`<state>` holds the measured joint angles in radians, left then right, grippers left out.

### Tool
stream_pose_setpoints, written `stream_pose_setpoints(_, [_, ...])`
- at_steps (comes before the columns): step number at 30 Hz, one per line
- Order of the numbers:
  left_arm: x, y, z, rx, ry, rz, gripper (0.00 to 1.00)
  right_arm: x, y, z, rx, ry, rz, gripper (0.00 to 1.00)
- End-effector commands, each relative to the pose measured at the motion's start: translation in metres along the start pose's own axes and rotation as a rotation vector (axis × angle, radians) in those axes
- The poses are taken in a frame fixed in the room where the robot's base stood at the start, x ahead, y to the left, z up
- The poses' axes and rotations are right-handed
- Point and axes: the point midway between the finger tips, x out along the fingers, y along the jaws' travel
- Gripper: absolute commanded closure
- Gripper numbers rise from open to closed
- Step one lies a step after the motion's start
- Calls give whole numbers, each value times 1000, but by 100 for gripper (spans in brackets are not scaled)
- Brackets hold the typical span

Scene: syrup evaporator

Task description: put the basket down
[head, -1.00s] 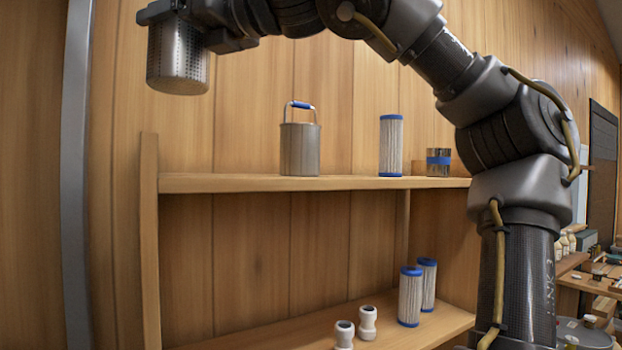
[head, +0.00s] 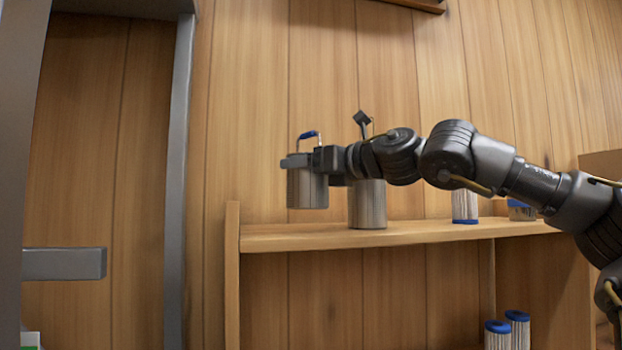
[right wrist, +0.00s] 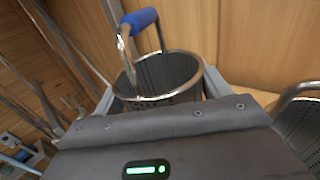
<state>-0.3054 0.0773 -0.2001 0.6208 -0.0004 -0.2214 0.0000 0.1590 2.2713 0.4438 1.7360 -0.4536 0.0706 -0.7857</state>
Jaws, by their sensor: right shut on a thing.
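A perforated metal basket (head: 307,190) with a blue-gripped handle hangs upright in my right gripper (head: 297,161). The gripper is shut on it near the rim. In the head view its bottom shows a little above the upper shelf board (head: 400,233), near the left end; I cannot tell whether it is over the board or in front. In the right wrist view the basket (right wrist: 168,85) sits between the two fingers, handle raised. A second metal basket (head: 368,208) stands on the board to the right, partly hidden by my arm. It also shows in the right wrist view (right wrist: 300,122). My left gripper is not in view.
Blue-capped filter cartridge (head: 465,206) and a blue-banded cup (head: 521,211) stand farther right on the board. Two more cartridges are below. A wooden post (head: 232,275) bounds the shelf's left end. The board's left part looks clear.

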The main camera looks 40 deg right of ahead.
Motion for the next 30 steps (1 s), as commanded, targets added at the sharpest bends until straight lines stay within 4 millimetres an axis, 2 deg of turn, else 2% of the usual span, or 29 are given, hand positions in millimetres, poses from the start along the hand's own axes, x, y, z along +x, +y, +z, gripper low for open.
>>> stream_pose_setpoints(5, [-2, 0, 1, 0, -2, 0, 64, 0, -4, -4, 0, 1, -2, 51])
stream_pose_setpoints(7, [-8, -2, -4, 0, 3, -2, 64, 0, -8, -9, 3, 2, -2, 51])
stream_pose_setpoints(13, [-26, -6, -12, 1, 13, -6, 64, 0, -6, -32, 2, 1, 0, 51])
stream_pose_setpoints(26, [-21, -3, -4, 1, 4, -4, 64, 1, -7, -43, -1, 0, -3, 51])
stream_pose_setpoints(27, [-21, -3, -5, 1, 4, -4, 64, 1, -7, -42, -1, 1, -3, 22])
stream_pose_setpoints(30, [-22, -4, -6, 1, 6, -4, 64, 0, -7, -42, 0, 2, -3, 9])
